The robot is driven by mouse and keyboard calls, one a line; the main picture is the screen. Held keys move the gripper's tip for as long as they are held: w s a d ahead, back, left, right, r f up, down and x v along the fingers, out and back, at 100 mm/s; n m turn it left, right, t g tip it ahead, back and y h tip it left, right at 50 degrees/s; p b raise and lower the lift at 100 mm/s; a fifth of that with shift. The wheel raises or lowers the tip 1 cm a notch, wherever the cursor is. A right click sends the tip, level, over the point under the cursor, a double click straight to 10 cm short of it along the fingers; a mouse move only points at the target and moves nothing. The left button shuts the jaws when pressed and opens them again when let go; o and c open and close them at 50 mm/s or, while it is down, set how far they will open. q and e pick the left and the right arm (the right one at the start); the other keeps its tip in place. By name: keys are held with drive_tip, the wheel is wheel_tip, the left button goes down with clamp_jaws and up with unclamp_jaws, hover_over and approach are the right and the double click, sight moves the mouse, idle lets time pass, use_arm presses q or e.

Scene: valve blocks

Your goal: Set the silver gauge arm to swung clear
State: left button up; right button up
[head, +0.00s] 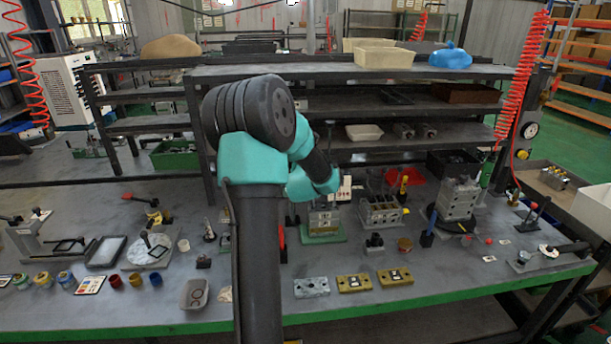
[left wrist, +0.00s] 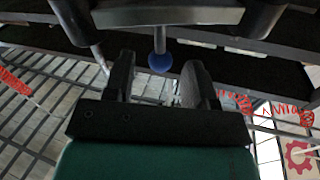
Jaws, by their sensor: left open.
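In the left wrist view, a silver bar (left wrist: 165,15) runs across the top. A short silver stem with a blue ball knob (left wrist: 160,63) comes off it. This may be the silver gauge arm; I cannot tell for sure. My left gripper (left wrist: 160,70) is open, and the knob appears in the gap between its fingertips. I cannot tell whether either finger touches it. In the head view my arm rises in front of the bench and hides its middle; the left gripper's fingers are not clearly visible there. My right gripper is in neither view.
The workbench (head: 150,318) has a green front edge. Valve blocks (head: 353,283) lie near its front. A shelf rack (head: 300,72) rises behind. Small paint pots (head: 66,280) stand at the left.

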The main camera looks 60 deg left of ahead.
use_arm(q)
drive_tip(key=v, duration=1.3)
